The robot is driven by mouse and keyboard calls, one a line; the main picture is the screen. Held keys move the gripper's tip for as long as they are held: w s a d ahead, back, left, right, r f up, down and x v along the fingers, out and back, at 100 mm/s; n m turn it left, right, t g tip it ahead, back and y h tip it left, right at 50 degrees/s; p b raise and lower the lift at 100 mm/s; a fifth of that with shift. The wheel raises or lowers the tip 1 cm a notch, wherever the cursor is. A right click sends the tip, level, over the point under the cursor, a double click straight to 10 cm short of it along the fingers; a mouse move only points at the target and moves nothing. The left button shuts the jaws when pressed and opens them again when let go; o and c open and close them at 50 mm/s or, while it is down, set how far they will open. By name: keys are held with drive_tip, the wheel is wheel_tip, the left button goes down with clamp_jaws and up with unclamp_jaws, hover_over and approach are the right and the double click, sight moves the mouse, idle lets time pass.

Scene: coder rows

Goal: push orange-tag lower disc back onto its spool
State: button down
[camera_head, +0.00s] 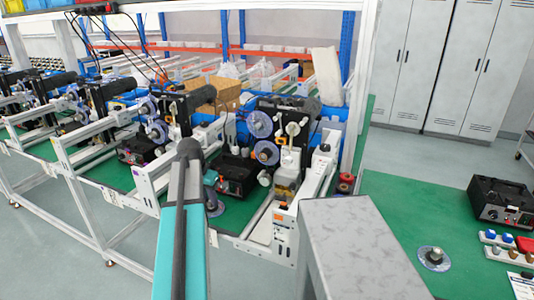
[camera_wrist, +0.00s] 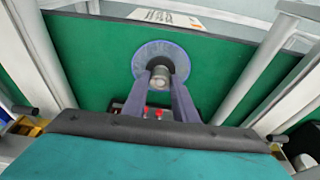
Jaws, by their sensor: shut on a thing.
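In the wrist view my gripper (camera_wrist: 160,82) has its two grey fingers closed around the silver hub of a disc (camera_wrist: 160,50). The disc is grey with a blue rim and faces the camera over the green surface. In the head view a disc (camera_head: 214,207) shows beside my teal arm, low over the green bench; my fingers are mostly hidden there. The black machine to the right carries an upper disc (camera_head: 259,124) and a lower disc (camera_head: 265,152).
A black control box (camera_head: 236,174) stands close to my arm. White rails flank this bay. At right, the green bench holds a loose disc (camera_head: 434,258), another black box (camera_head: 501,202) and a white strip with knobs. A grey block (camera_head: 355,240) is at front centre.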

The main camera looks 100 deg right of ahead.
drive_tip(key=shift+d+p+v, duration=0.25)
drive_tip(key=shift+p+v, duration=0.6)
drive_tip(key=shift+v, duration=0.35)
drive_tip(key=shift+d+p+v, duration=0.25)
drive_tip(key=shift+p+v, duration=0.55)
drive_tip(key=shift+v, duration=0.45)
drive_tip(key=shift+s, duration=0.2)
drive_tip(key=shift+r, duration=0.1)
